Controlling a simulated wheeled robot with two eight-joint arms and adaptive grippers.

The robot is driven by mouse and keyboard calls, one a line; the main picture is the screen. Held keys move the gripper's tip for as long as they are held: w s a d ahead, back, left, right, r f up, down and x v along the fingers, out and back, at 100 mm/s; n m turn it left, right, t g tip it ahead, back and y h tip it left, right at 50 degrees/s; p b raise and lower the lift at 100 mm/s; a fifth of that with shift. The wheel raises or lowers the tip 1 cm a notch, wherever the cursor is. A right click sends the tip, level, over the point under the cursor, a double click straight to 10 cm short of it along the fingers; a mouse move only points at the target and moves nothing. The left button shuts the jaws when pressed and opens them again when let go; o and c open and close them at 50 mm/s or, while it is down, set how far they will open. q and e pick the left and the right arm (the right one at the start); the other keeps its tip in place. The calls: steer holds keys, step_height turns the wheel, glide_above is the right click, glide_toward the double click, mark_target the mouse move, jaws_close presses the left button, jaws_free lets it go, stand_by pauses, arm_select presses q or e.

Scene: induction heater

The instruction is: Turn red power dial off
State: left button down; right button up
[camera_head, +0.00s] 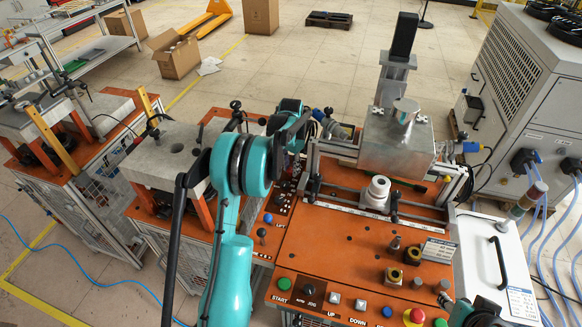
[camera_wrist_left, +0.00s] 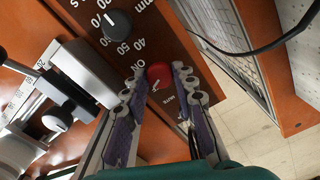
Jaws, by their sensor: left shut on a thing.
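The red power dial (camera_wrist_left: 160,74) is in the left wrist view, on an orange panel beside an "ON" label. My left gripper (camera_wrist_left: 159,82) is shut on it, with one fingertip on each side. In the head view my teal left arm reaches to the left end of the orange machine (camera_head: 352,247); the red dial and the fingertips cannot be made out there. My right gripper cannot be made out; only a bit of dark and teal arm shows at the bottom right.
A black knob (camera_wrist_left: 117,24) with number marks sits near the red dial. A metal block (camera_head: 396,143) and white cylinder (camera_head: 377,191) stand on the machine. Push buttons, including a red one (camera_head: 414,316), line its front edge. A second workstation (camera_head: 165,152) stands left.

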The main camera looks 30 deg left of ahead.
mark_target(291, 170)
arm_select(q)
steer(key=n, duration=0.4)
steer(key=shift+n, duration=0.4)
stand_by(0.4)
steer(key=c, duration=1.2)
jaws_free()
steer(key=shift+r, duration=0.1)
step_height(291, 170, up, 12)
